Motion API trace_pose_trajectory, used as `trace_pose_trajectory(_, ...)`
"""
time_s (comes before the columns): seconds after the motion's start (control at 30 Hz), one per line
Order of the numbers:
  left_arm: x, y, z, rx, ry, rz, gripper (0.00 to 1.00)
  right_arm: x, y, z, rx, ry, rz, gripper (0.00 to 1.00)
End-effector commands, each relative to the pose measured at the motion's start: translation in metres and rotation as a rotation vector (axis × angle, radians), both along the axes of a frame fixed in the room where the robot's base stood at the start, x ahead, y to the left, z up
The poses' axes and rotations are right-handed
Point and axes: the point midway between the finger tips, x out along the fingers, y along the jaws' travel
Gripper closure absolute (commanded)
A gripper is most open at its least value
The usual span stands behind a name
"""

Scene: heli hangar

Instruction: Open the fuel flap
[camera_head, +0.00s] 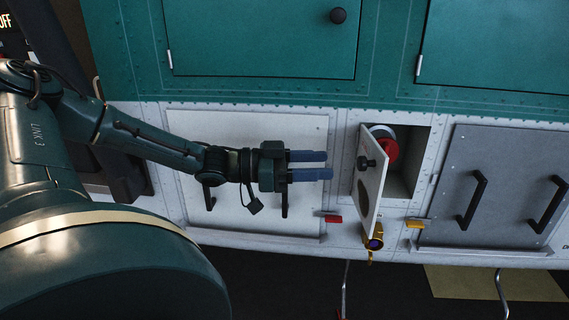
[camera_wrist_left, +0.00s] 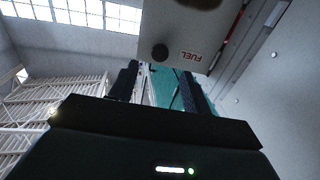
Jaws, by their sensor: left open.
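The fuel flap (camera_head: 371,188) is a white door with a round black knob, and it stands swung out from the helicopter's white side. Behind it is a square recess (camera_head: 404,182) with a red cap (camera_head: 388,150) inside. In the left wrist view the flap (camera_wrist_left: 211,33) shows the upside-down word FUEL and its dark knob. My left gripper (camera_head: 328,166) is open and empty, just left of the flap, with its blue fingertips pointing at it. A small gap shows between fingertips and flap. My right gripper is not in view.
A grey panel (camera_head: 498,190) with two black handles is right of the recess. A teal panel with a black knob (camera_head: 338,15) is above. A red tab (camera_head: 333,218) and a yellow tab (camera_head: 415,223) stick out below. A gold fitting (camera_head: 375,241) hangs under the flap.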

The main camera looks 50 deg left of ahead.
Motion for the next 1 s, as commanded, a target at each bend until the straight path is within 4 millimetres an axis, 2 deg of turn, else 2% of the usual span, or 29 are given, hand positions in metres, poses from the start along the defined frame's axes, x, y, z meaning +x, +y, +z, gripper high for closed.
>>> trace_pose_trajectory(0.13, -0.023, 0.020, 0.000, 0.004, -0.002, 0.003, 0.52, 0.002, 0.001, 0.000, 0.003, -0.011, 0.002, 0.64)
trace_pose_trajectory(0.33, -0.041, 0.034, 0.000, 0.001, -0.002, 0.001, 0.52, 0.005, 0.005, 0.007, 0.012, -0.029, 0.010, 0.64)
trace_pose_trajectory(1.0, -0.045, 0.036, 0.000, -0.001, 0.000, -0.001, 0.52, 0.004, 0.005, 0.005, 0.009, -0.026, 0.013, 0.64)
